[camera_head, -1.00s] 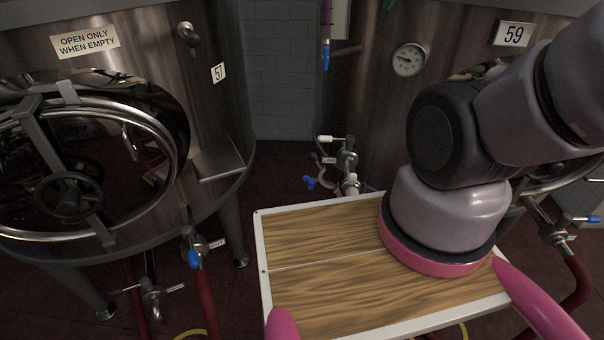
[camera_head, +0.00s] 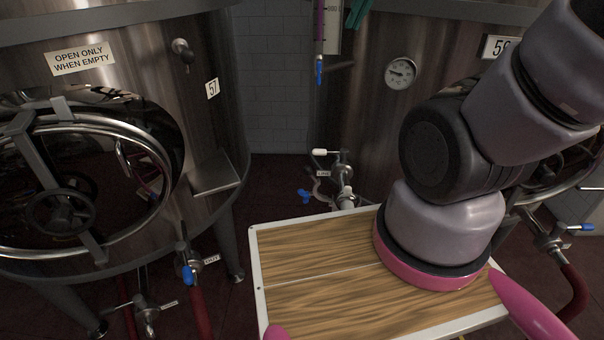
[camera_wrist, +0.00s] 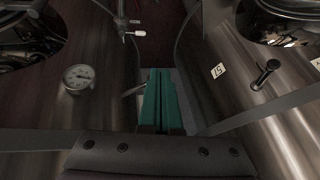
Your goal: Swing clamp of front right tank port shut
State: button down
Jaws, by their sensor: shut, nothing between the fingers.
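A valve port with a white handle (camera_head: 322,152) stands low on the right tank (camera_head: 370,130), in the gap between the two tanks. A clamp (camera_head: 321,190) with a blue wing nut (camera_head: 304,195) hangs beside it and looks swung open; its details are small. In the wrist view the port's white handle (camera_wrist: 138,33) shows at the top, and the clamp is not clear. My gripper (camera_wrist: 159,76) has teal fingers, closed together and empty, in the gap between the tanks. In the head view my gripper (camera_head: 357,12) is at the top edge, well above the port.
The left tank (camera_head: 215,130), marked 57, has a round hatch and a small shelf. A gauge (camera_head: 400,73) sits on the right tank. A vertical sight tube with a blue tap (camera_head: 319,72) is close to my fingers. Red hoses (camera_head: 570,290) run low down.

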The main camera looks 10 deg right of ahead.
jog(key=w+a+f+n+g+h, duration=0.1)
jog(key=w+a+f+n+g, duration=0.2)
jog(key=w+f, duration=0.4)
jog(key=n+h, duration=0.1)
jog(key=n, duration=0.4)
send_over(315, 185)
jog(key=w+a, duration=0.2)
jog(key=a, duration=0.1)
notch_tip(315, 185, down, 8)
jog(key=w+a+f+n+g+h, duration=0.1)
jog(key=a+f+n, duration=0.25)
jog(key=f, duration=0.55)
jog(key=w+a+f+n+g+h, duration=0.1)
jog(key=a+f+n+g, duration=0.2)
jog(key=f, duration=0.7)
notch_tip(315, 185, down, 10)
jog(key=d+t, duration=0.1)
jog(key=d, duration=0.1)
jog(key=shift+n, duration=0.35)
jog(key=shift+s+d+r, duration=0.4)
jog(key=shift+d+r, duration=0.15)
jog(key=shift+d, duration=0.25)
jog(key=shift+s+d+r, duration=0.4)
jog(key=shift+d+r, duration=0.1)
jog(key=shift+d, duration=0.25)
